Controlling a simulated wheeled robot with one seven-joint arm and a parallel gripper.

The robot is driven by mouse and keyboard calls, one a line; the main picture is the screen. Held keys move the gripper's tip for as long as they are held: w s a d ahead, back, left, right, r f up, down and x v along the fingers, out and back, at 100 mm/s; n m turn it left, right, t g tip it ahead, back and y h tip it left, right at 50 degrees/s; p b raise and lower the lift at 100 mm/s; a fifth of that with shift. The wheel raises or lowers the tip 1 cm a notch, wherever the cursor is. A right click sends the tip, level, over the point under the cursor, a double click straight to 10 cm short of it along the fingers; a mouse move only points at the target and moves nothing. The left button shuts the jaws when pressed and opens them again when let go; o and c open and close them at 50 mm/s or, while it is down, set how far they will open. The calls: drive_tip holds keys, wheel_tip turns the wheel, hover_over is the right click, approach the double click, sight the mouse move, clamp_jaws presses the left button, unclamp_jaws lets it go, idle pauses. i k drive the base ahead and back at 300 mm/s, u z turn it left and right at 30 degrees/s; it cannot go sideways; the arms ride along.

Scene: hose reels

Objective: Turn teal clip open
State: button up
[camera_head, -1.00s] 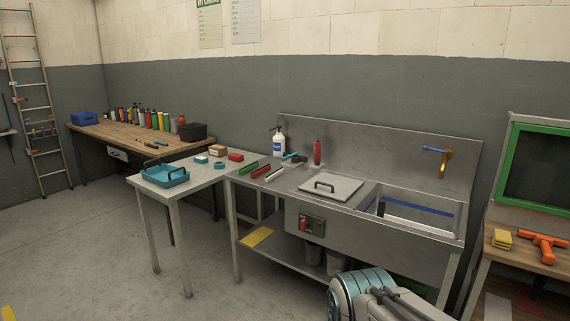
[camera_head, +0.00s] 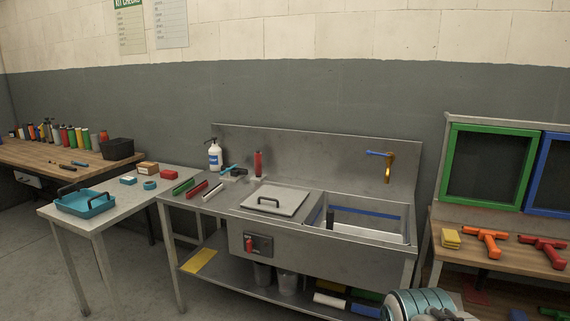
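A small teal piece (camera_head: 232,169) lies at the back left of the steel sink unit, between the soap bottle and a red bottle; it may be the clip, but it is too small to tell its shape or whether it is open. Other small teal items, a teal-and-white block (camera_head: 128,180) and a teal ring-like piece (camera_head: 150,185), lie on the grey side table. Part of my arm shows at the bottom right edge, well away from these items. My gripper is not in view.
The steel sink unit (camera_head: 330,255) has a lidded section, a basin and a tap (camera_head: 388,168). A teal tray (camera_head: 82,203) sits on the side table (camera_head: 110,218). A wooden bench with orange (camera_head: 485,240) and red squeegees stands right. Floor shows at lower left.

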sight(229, 169)
drive_tip(key=z, duration=0.3)
drive_tip(key=i, duration=0.7)
drive_tip(key=u, duration=0.45)
drive_tip(key=i, duration=0.7)
drive_tip(key=u, duration=1.15)
drive_tip(key=k, duration=0.6)
drive_tip(key=u, duration=0.65)
drive_tip(key=i, duration=2.45)
drive_tip(key=z, duration=1.35)
drive_tip(key=i, duration=0.9)
drive_tip(key=z, duration=1.1)
drive_tip(key=i, duration=0.25)
drive_tip(key=z, duration=0.15)
